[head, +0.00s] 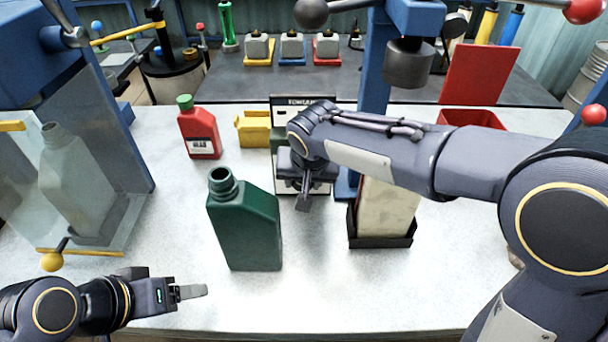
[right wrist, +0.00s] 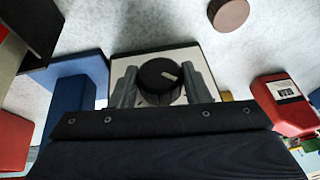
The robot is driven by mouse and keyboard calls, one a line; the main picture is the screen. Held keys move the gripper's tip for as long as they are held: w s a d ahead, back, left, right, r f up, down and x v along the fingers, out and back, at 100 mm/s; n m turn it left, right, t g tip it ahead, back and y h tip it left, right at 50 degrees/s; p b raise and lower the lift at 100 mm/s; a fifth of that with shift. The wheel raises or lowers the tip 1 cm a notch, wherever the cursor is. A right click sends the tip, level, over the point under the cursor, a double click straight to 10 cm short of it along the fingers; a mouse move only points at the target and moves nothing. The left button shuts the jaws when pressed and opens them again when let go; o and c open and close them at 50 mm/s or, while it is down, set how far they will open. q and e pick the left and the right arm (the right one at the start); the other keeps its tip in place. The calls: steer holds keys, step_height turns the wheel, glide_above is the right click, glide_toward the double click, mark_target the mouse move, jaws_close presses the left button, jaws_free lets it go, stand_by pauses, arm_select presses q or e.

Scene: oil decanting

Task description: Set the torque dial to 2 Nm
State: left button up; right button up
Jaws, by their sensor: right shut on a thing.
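The torque dial (right wrist: 160,84) is a round black knob with a pale pointer mark on a whitish plate (right wrist: 150,60). In the right wrist view the two fingers of my right gripper (right wrist: 158,88) are shut on it, one at each side. The pointer mark lies toward the upper right of the knob there; no scale numbers are readable. In the head view my right gripper (head: 304,190) is over the torque unit (head: 304,101), and my arm hides the dial. My left gripper (head: 190,291) is empty near the table's front edge; its finger gap cannot be made out.
A dark green bottle (head: 245,230) without a cap stands left of my right gripper. A red bottle (head: 200,135) and a yellow container (head: 254,129) stand behind. A pale block-like container (head: 384,212) stands in a black holder at right. A brown disc (right wrist: 229,13) lies on the table.

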arm_select(q)
steer(key=shift+r+p, duration=0.3)
steer(key=shift+r, duration=0.5)
arm_select(e)
steer(key=shift+a+h, duration=0.1)
steer(key=shift+h, duration=0.9)
steer(key=o, duration=1)
arm_select(q)
steer(key=shift+r, duration=0.1)
arm_select(e)
steer(key=v, duration=0.7)
steer(key=shift+s+r, duration=0.2)
steer(key=shift+r, duration=0.15)
steer(key=shift+r+n, duration=0.1)
steer(key=shift+n, duration=0.2)
